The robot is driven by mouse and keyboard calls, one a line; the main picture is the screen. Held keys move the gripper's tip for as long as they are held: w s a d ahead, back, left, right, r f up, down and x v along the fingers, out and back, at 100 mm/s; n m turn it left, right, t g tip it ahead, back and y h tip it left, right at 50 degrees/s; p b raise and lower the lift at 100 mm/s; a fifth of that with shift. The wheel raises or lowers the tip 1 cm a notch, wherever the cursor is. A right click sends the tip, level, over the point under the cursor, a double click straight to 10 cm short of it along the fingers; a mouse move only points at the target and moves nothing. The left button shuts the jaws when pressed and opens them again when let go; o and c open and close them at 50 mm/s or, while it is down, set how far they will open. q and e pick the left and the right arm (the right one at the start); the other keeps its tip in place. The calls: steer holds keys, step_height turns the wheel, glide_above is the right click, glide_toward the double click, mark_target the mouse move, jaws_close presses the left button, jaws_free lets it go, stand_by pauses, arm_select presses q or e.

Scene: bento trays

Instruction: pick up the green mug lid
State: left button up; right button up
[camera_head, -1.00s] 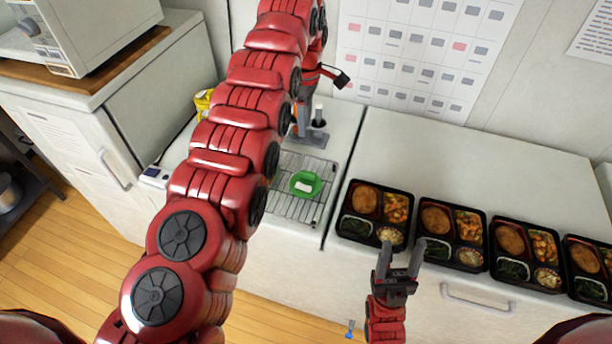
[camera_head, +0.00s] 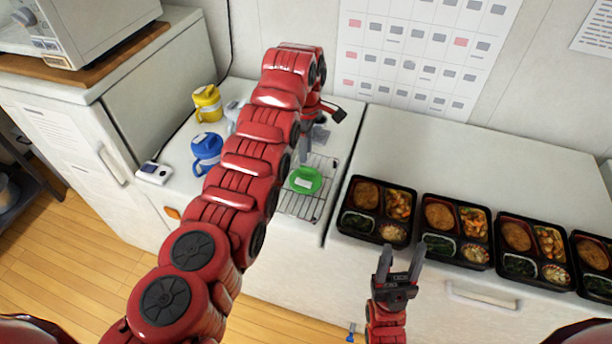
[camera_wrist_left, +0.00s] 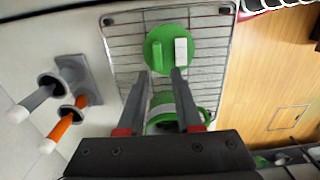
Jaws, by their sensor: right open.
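The green mug lid (camera_head: 306,180) lies on a wire rack on the counter, with a white patch on top. In the left wrist view the lid (camera_wrist_left: 156,36) is just beyond the fingertips. My left gripper (camera_head: 304,150) is above and close to the lid, with its fingers (camera_wrist_left: 163,72) apart and nothing held between them. I cannot tell whether it touches the lid. A green round object, perhaps the mug (camera_wrist_left: 202,113), shows behind the fingers and is hidden by my arm in the head view. My right gripper (camera_head: 401,258) is open and empty in front of the bento trays.
The wire rack (camera_head: 318,206) is beside several bento trays (camera_head: 352,236). A blue mug (camera_head: 206,149) and yellow mug (camera_head: 206,101) stand left of my arm. A stand with a grey and an orange handled tool (camera_wrist_left: 70,112) is near the rack.

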mark_target(308, 168)
arm_select(q)
steer(key=shift+f, duration=0.3)
steer(key=f+p, duration=0.2)
steer(key=f, duration=0.1)
steer(key=shift+d, duration=0.35)
steer(key=shift+f, duration=1.3)
jaws_close()
